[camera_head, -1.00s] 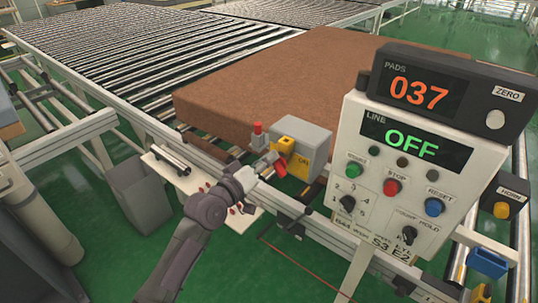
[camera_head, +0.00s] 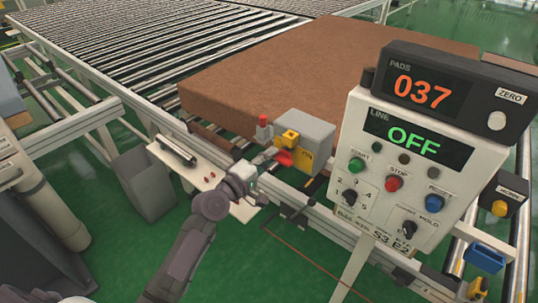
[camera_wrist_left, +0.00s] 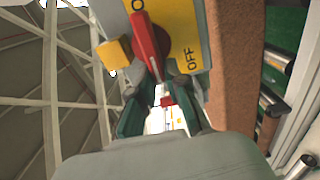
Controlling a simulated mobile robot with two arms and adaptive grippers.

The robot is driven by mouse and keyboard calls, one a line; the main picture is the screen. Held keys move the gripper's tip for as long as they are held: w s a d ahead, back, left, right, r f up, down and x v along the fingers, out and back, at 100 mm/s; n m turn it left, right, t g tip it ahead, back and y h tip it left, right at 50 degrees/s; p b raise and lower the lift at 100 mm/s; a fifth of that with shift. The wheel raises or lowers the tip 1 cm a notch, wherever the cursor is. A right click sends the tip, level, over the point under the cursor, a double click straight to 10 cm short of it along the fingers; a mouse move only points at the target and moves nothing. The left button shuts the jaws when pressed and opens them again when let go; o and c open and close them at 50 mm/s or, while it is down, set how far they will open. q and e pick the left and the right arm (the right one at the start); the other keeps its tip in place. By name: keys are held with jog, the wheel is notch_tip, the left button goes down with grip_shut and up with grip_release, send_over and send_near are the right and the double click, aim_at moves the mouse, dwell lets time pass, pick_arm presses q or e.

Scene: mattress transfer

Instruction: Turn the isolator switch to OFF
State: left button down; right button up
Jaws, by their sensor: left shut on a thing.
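The isolator switch is a grey box (camera_head: 313,128) with a yellow face plate and a red handle (camera_head: 285,157). It stands beside the brown mattress (camera_head: 265,75). My left gripper (camera_head: 268,156) is at the handle. In the left wrist view the red handle (camera_wrist_left: 148,38) runs down between the fingertips of my left gripper (camera_wrist_left: 155,88), which is shut on its end. The yellow plate (camera_wrist_left: 187,35) shows OFF to the right of the handle and a partly cut-off label above. My right gripper is not in view.
A control panel (camera_head: 375,205) stands at right; its line display reads OFF and the pads display (camera_head: 428,92) reads 037. A roller conveyor (camera_head: 150,55) lies behind. A grey bin (camera_head: 145,185) stands left of my arm. Green floor (camera_head: 265,265) is open in front.

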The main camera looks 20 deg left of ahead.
pick_arm(q)
jog(key=shift+d+f+n, duration=0.1)
jog(key=shift+f+n, duration=0.05)
jog(key=shift+n, duration=0.15)
jog(key=c, duration=1.2)
grip_release()
jog(key=shift+o, duration=0.2)
jog(key=v, duration=1.2)
